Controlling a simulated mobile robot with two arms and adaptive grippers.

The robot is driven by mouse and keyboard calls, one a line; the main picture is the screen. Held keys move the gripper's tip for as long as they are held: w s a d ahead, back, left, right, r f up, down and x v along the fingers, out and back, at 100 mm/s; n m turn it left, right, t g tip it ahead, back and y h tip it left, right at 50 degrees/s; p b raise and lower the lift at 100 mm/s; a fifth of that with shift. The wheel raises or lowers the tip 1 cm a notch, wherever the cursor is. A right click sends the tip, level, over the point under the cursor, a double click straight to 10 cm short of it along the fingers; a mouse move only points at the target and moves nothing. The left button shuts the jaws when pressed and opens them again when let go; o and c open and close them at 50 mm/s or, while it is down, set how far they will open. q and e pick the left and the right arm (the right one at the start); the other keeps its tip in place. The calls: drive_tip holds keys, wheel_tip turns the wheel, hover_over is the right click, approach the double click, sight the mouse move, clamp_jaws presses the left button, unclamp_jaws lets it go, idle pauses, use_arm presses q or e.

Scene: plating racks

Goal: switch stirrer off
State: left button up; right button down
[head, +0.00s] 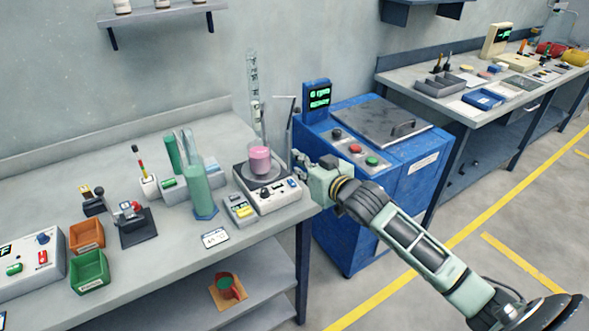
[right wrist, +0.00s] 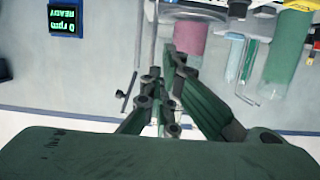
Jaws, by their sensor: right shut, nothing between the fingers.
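My left gripper is not in view.
A blue machine (head: 395,155) with a green-lit display (head: 319,95) stands right of the bench.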

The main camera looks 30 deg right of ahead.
sight(294, 184)
drive_tip(key=x, duration=0.3)
drive_tip(key=shift+w+r, duration=0.1)
drive_tip(key=shift+w, duration=0.1)
wheel_tip(294, 184, down, 3)
drive_tip(key=shift+w+r+p, duration=0.15)
drive_tip(key=shift+p, duration=0.35)
drive_tip(key=shift+f, duration=0.85)
